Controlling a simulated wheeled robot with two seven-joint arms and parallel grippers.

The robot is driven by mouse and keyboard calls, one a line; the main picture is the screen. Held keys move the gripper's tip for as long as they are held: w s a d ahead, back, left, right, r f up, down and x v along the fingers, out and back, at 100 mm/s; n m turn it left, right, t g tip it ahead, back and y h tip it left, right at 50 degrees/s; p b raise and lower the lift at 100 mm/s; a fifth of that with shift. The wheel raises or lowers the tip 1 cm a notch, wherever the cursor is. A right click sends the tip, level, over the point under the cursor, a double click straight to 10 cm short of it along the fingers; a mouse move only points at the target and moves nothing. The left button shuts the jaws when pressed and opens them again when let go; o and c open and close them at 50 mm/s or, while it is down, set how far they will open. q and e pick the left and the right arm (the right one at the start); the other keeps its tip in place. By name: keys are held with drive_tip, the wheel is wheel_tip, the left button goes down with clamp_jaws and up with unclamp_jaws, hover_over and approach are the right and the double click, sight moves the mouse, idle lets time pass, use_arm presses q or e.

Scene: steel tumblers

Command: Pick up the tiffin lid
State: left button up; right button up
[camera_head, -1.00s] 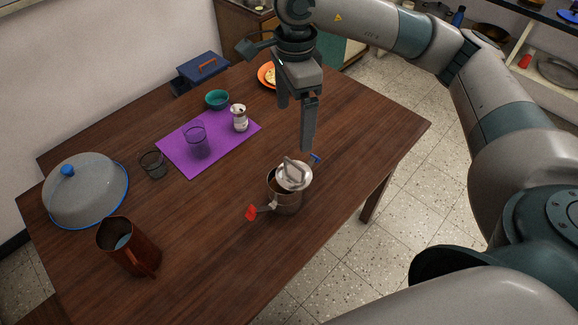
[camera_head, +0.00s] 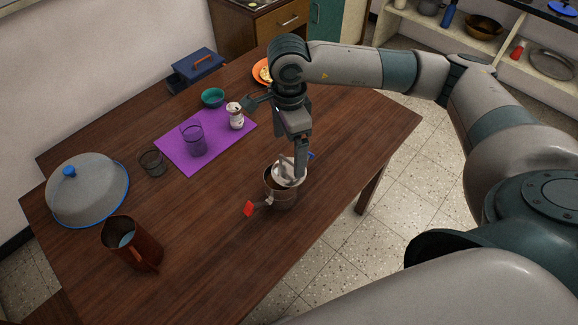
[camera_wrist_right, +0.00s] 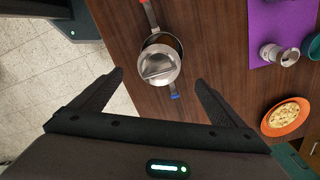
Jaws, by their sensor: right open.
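The tiffin lid (camera_head: 282,176) is a round steel lid with a raised strap handle. It sits tilted and off-centre on a steel pot (camera_head: 281,198), leaving part of the pot's mouth uncovered. In the wrist view the lid (camera_wrist_right: 159,66) lies between and just beyond the fingertips, over the pot's dark mouth (camera_wrist_right: 168,40). My right gripper (camera_head: 297,160) points down over the lid and hides part of it. In the wrist view the right gripper (camera_wrist_right: 160,80) is open with nothing between its fingers. My left gripper is not in view.
A copper pitcher (camera_head: 132,245) and domed cover (camera_head: 88,192) stand left. The table right of the pot is clear.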

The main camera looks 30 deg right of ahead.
sight(291, 170)
drive_tip(key=shift+f, duration=1.3)
drive_tip(key=shift+p, duration=0.4)
drive_tip(key=shift+s+d+f+p, duration=0.1)
drive_tip(key=shift+d+f+p, duration=0.05)
drive_tip(key=shift+f+p, duration=0.45)
wheel_tip(291, 170, down, 3)
drive_tip(key=shift+d+r+p, duration=0.1)
drive_tip(key=shift+p, duration=0.7)
drive_tip(key=shift+f, duration=0.6)
